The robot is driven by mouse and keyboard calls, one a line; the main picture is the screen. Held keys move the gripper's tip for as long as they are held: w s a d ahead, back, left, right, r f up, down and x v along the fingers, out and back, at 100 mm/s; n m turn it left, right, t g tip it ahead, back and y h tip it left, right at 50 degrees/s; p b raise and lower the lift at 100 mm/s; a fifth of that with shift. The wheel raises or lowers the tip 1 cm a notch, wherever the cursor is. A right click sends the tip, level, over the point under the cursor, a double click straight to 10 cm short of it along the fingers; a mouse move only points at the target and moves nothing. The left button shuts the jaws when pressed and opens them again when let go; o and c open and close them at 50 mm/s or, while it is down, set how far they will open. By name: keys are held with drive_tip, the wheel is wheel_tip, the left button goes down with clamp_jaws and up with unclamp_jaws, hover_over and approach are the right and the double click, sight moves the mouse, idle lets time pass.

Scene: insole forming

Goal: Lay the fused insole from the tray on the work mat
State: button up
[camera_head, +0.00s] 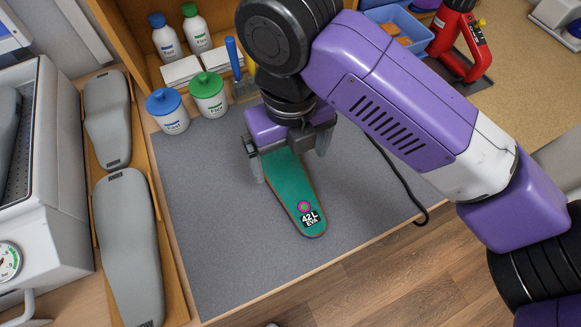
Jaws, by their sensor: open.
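The fused insole (289,193) is green with a thin brown edge and a "42 L EVA" label near its lower end. It lies flat on the grey work mat (215,225). My gripper (290,165) is over the upper part of the insole, with its two fingers apart, one on either side of it. Its body hides the insole's far end. I cannot tell whether the fingers touch the insole's edges. No tray that I can identify as the insole's shows in this view.
Grey foot forms (130,245) lie in a wooden holder at left, beside a white machine with a gauge (8,262). A blue-lidded jar (167,111) and a green-lidded jar (208,96) stand at the mat's back edge. A black cable (405,190) lies at right. The mat's lower left is clear.

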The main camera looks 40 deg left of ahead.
wheel_tip(320, 180, up, 5)
drive_tip(key=shift+f, duration=0.1)
idle(0.7)
